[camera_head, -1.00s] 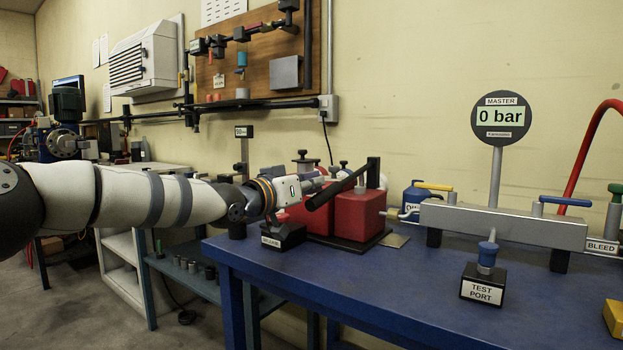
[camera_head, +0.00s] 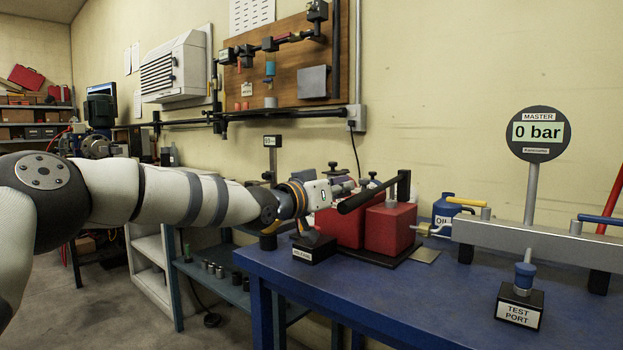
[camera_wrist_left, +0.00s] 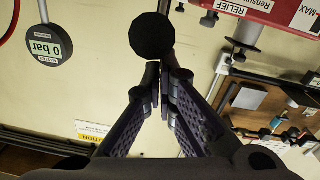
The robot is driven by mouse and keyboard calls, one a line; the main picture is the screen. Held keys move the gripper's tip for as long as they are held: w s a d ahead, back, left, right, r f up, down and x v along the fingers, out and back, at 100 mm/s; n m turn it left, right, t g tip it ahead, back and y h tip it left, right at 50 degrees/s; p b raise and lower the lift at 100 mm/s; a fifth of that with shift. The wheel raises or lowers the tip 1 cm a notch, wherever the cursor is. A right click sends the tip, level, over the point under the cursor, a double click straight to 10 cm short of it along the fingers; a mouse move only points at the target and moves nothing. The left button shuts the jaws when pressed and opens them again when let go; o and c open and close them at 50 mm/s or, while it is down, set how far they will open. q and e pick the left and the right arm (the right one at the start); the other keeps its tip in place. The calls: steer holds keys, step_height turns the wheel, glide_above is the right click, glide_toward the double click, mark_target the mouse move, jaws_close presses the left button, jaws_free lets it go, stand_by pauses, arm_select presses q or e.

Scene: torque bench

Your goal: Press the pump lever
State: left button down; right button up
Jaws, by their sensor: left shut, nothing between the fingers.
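The pump lever (camera_head: 374,193) is a black bar with a thick grip, rising at a slant over the red pump body (camera_head: 388,228) on the blue bench. Its round black end (camera_wrist_left: 152,36) shows just beyond my fingertips in the left wrist view. My left gripper (camera_head: 346,187) is shut and empty, beside the grip's near end in the head view. In the left wrist view my left gripper (camera_wrist_left: 159,76) has its fingertips together, close to the lever end. I cannot tell whether they touch. My right gripper is not in view.
The master gauge (camera_head: 537,133) reads 0 bar. A grey manifold (camera_head: 520,238) with levers and the test port (camera_head: 520,307) stand to the right. A black labelled block (camera_head: 313,250) sits below my gripper. The bench front (camera_head: 400,303) is clear.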

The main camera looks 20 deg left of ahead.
arm_select(q)
steer(key=r+p+v, duration=0.1)
steer(key=v, duration=0.9)
steer(key=shift+r+p, duration=0.3)
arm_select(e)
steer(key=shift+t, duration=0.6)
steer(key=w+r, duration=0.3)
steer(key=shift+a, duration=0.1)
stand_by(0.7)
